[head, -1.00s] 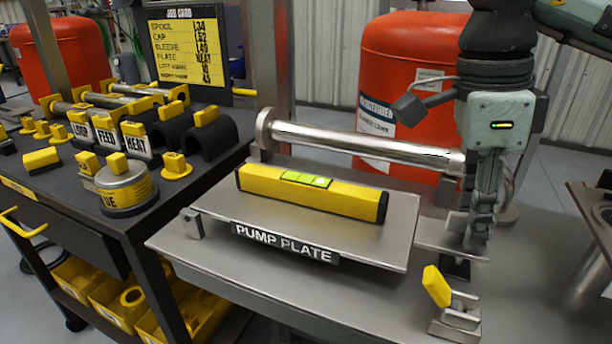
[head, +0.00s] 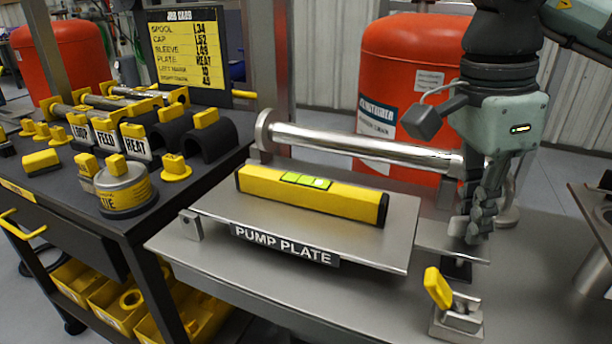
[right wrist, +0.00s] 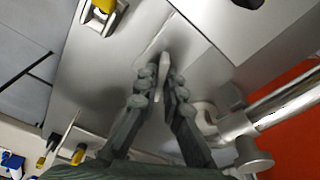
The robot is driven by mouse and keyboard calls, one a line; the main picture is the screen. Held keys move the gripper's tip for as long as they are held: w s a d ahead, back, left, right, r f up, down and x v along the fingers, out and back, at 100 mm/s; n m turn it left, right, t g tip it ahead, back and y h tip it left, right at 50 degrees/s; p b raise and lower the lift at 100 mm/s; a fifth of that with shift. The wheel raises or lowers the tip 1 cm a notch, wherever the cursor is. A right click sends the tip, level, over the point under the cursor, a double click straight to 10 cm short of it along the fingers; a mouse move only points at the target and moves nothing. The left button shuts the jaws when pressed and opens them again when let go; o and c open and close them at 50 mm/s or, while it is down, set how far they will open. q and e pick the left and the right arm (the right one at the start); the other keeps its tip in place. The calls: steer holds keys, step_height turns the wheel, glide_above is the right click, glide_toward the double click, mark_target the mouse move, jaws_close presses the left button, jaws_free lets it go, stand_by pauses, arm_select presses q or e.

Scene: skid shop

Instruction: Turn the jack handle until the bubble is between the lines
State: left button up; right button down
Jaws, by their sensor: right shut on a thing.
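The yellow spirit level (head: 312,195) lies on the steel plate marked PUMP PLATE (head: 400,232). Its green vial (head: 306,181) faces up and looks brighter towards the right; the bubble and lines are too small to place. My right gripper (head: 474,232) points down just past the plate's right end. In the right wrist view its fingers (right wrist: 157,75) are closed on a thin grey piece, seemingly the jack handle (right wrist: 155,65), which is mostly hidden by the fingers. My left gripper is in neither view.
A steel pipe with a flange (head: 360,144) runs behind the plate. A yellow-handled clamp (head: 438,288) stands in front of my right gripper. A red tank (head: 400,60) is behind. A dark cart (head: 130,220) with yellow-topped parts stands at left.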

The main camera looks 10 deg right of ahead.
steer(key=n, duration=0.2)
steer(key=shift+n, duration=0.3)
steer(key=shift+n+t, duration=0.3)
steer(key=shift+n, duration=0.2)
steer(key=shift+n+t, duration=0.3)
steer(key=shift+n, duration=1.4)
steer(key=c, duration=2.1)
jaws_free()
steer(key=shift+n, duration=0.6)
steer(key=o, duration=0.4)
